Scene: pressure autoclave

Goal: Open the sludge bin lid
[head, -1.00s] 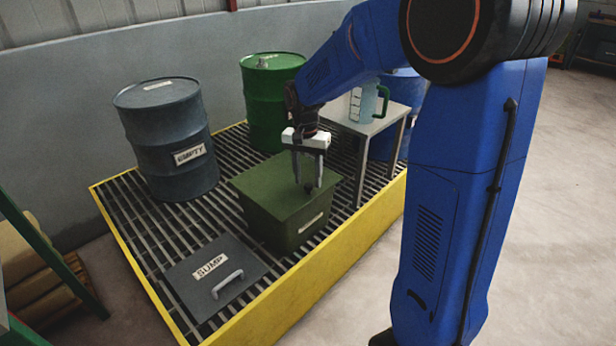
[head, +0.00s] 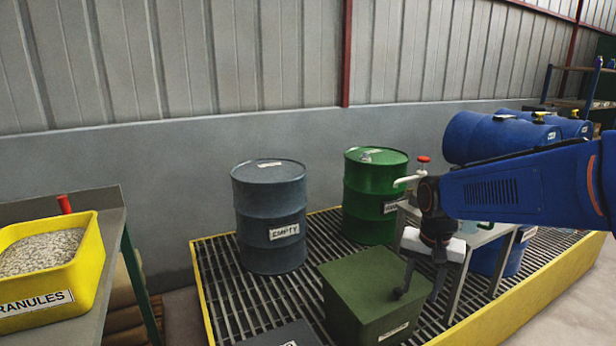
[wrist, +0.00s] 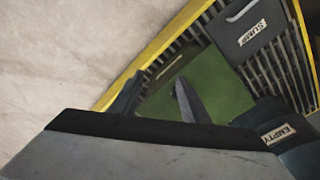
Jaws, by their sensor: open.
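The sludge bin seems to be the dark green box (head: 370,318) on the grating, with its flat lid (head: 365,280) lying shut. In the wrist view the green lid (wrist: 212,82) shows beyond my fingers. My gripper (head: 418,292) is open at the right side of the lid, fingers pointing down. In the wrist view my gripper (wrist: 158,97) shows two spread dark fingers with no object between them. A small dark knob-like shape shows by the left fingertip; I cannot tell whether the fingers touch the lid.
A grey EMPTY drum (head: 268,225) and a green drum (head: 370,200) stand behind the bin. A small table (head: 478,240) stands close right of my gripper. The SUMP cover (wrist: 240,22) lies beside the bin. A yellow granules tub (head: 85,285) is at left.

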